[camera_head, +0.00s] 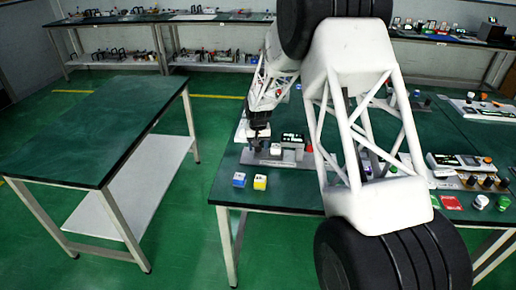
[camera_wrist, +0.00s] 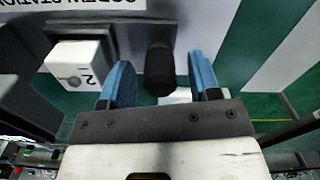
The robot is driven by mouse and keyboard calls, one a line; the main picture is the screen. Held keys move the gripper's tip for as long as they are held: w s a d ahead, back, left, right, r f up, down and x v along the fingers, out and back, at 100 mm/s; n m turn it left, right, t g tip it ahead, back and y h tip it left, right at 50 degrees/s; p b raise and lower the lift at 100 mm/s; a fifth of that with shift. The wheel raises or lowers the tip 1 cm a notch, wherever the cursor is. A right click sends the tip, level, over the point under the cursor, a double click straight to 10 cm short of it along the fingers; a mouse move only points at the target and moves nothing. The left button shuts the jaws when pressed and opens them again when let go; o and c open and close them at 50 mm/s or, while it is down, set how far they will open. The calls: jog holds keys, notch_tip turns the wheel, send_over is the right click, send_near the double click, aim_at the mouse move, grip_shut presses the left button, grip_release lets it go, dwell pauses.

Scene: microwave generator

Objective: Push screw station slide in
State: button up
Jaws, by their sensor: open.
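The screw station (camera_head: 290,160) is a grey unit near the left front part of the green table. Its upside-down label (camera_wrist: 75,3) shows at the top of the wrist view. A black cylindrical knob (camera_wrist: 159,72), apparently the slide's handle, shows between the blue fingers of my gripper (camera_wrist: 160,62). The fingers stand apart with visible gaps on both sides of the knob. In the head view my gripper (camera_head: 257,138) points down at the station's left end, and its fingertips are hard to make out. A white cube marked 2 (camera_wrist: 78,65) is left of the fingers; it also sits on the station in the head view (camera_head: 277,149).
My arm hides the table's middle. Another device (camera_head: 460,162) and colored pieces are at the right. An empty green table (camera_head: 95,130) stands left, across a gap.

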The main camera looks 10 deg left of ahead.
jog(key=shift+r, duration=3.2)
jog(key=n, duration=0.1)
jog(key=n+h, duration=0.1)
jog(key=shift+a+f+n+g, duration=0.2)
jog(key=shift+a+n+g, duration=0.1)
jog(key=shift+a+n, duration=0.1)
jog(key=n, duration=0.2)
jog(key=n+h, duration=0.1)
jog(key=shift+w+a+g, duration=0.25)
jog(key=shift+g, duration=0.05)
jog(key=n, duration=0.1)
jog(key=n+h, duration=0.1)
jog(key=n, duration=0.1)
jog(key=n+h, duration=0.1)
jog(key=shift+w+a+r+g, duration=0.2)
jog(key=shift+w+a+g, duration=0.05)
jog(key=shift+a+g, duration=0.15)
jog(key=shift+x, duration=3.9)
